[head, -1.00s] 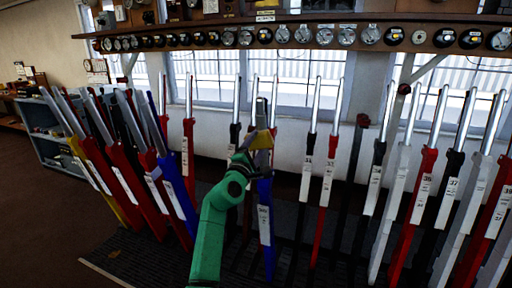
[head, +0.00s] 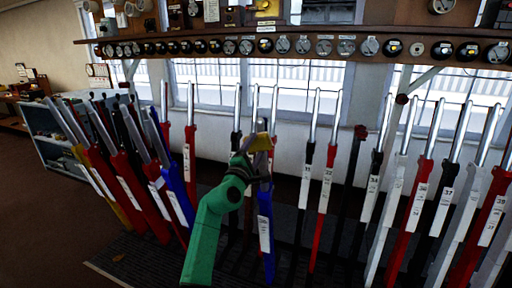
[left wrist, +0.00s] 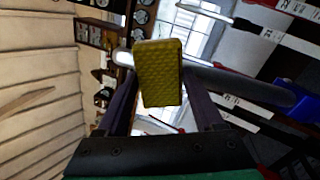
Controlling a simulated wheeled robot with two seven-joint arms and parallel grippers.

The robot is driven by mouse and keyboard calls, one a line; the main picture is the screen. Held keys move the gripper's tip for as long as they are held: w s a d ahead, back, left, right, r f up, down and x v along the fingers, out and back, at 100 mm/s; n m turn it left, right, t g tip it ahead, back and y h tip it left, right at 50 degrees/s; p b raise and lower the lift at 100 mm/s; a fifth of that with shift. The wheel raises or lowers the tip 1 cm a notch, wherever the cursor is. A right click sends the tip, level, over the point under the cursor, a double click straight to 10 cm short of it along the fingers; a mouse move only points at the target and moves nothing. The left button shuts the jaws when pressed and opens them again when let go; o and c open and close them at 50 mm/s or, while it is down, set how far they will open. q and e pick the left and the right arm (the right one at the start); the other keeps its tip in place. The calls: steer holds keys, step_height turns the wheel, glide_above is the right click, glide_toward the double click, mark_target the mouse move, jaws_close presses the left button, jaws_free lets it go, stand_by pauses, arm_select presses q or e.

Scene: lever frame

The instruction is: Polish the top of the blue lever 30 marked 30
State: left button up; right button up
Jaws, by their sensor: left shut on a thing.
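A blue lever (head: 266,252) with a white label plate stands near the middle of the frame in the head view; its number is too small to read. My left gripper (head: 259,147) is in front of its upper part and hides it. The gripper is shut on a yellow pad (head: 259,141), which stands out beyond the fingertips. In the left wrist view the yellow pad (left wrist: 160,75) sits between the dark fingers. A grey steel handle (left wrist: 235,83) passes behind the pad; I cannot tell if they touch. My right gripper is not in view.
Several red, black and white levers (head: 325,190) stand close on the right. A slanted group of red and blue levers (head: 125,185) is on the left. A wooden shelf (head: 300,44) with round dials runs above. Little room lies between neighbouring levers.

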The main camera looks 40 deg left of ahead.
arm_select(q)
steer(key=shift+s+r+p, duration=0.1)
steer(key=shift+r+p, duration=0.25)
steer(key=shift+r, duration=0.25)
step_height(320, 180, down, 8)
steer(key=w+b, duration=0.1)
steer(key=b, duration=0.5)
steer(key=shift+w+a+r, duration=0.15)
steer(key=shift+w, duration=0.1)
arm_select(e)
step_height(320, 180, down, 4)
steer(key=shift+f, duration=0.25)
arm_select(q)
steer(key=p+v, duration=0.1)
steer(key=v, duration=0.5)
steer(key=shift+p, duration=0.4)
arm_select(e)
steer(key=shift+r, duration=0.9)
